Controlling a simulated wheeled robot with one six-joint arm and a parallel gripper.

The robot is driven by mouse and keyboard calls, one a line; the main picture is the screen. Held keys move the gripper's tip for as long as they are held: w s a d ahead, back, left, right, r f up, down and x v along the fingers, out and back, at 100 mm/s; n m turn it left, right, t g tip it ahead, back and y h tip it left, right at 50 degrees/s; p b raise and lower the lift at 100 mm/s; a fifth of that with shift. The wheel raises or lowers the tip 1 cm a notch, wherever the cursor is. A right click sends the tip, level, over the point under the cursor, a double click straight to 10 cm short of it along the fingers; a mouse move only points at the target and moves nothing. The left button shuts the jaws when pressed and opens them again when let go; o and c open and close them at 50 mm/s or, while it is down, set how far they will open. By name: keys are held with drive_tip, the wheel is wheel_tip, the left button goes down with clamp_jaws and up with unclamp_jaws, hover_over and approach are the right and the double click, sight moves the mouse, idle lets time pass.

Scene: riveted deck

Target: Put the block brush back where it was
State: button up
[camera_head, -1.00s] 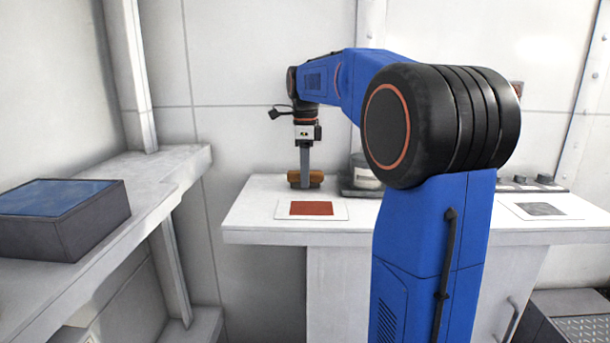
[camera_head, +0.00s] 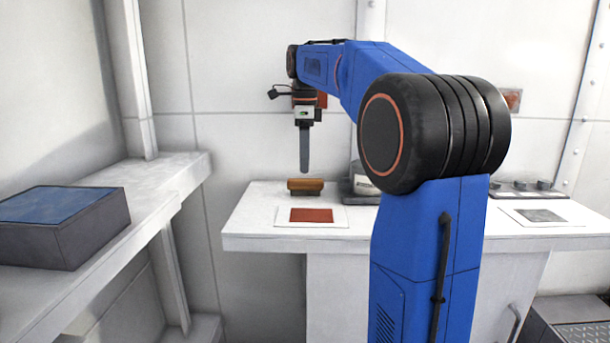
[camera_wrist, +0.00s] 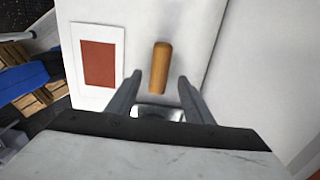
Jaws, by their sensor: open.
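The block brush (camera_head: 306,187), with a brown wooden body, sits on the white counter (camera_head: 255,222) behind a white card with a red-brown square (camera_head: 311,215). In the wrist view the brush (camera_wrist: 160,66) appears as an orange-brown bar beyond the fingertips, with the card (camera_wrist: 98,66) to its left.
A container on a dark base (camera_head: 362,186) stands right of the brush, partly hidden by my arm. A card with a grey square (camera_head: 541,214) and a strip with knobs (camera_head: 522,187) are farther right. A blue-topped box (camera_head: 62,224) is on the left shelf (camera_head: 150,185).

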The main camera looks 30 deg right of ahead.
sight(306, 180)
drive_tip(key=shift+r, duration=2.55)
drive_tip(key=shift+s, duration=0.15)
